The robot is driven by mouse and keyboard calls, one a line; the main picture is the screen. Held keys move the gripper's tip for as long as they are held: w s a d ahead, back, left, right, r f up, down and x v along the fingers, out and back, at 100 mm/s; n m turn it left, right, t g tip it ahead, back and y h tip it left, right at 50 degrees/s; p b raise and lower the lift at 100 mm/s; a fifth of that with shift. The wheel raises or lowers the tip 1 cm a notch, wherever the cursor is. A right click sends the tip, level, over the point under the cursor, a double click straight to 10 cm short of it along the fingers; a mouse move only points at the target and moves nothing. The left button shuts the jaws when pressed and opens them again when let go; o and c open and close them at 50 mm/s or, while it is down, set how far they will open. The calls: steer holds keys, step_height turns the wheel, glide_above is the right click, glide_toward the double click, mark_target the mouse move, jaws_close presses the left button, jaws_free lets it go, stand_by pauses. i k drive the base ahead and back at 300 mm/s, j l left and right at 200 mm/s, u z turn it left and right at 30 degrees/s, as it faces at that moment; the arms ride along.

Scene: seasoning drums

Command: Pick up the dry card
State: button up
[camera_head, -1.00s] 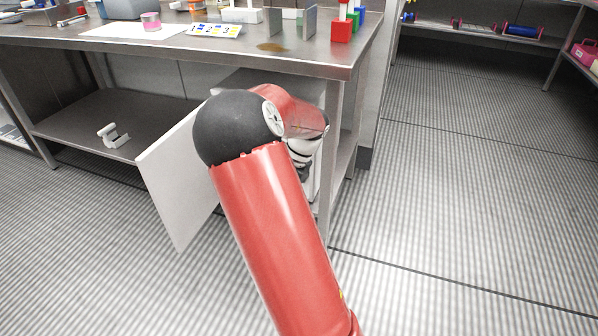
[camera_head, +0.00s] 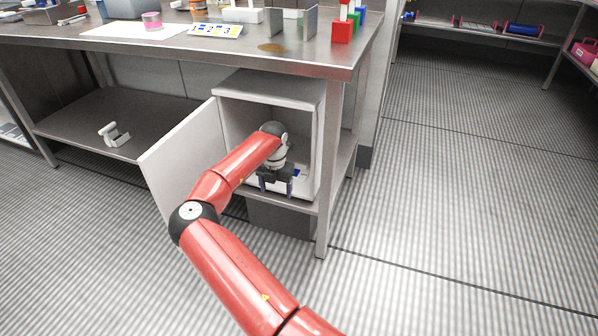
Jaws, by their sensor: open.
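My gripper (camera_head: 276,187) is inside the open white cabinet (camera_head: 270,86) under the table, pointing down with its two dark fingers apart. Low in the cabinet, around and behind the fingers, is a white flat item with a blue mark (camera_head: 299,173). It is too small and too covered by my gripper to tell whether it is the dry card. I see nothing held between the fingers. My wrist and forearm hide part of the cabinet's inside.
The cabinet door (camera_head: 183,165) stands open to the left, close to my forearm. The metal table (camera_head: 300,60) is above, with a numbered card (camera_head: 215,30), a red block (camera_head: 341,32) and a brown spill (camera_head: 272,48). A white handle-like item (camera_head: 114,134) lies on the lower shelf. The right floor is clear.

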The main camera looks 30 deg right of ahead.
mark_target(301, 173)
steer(key=i+l, duration=0.15)
steer(key=l, duration=0.2)
steer(key=i+l, duration=0.35)
steer(key=l, duration=0.3)
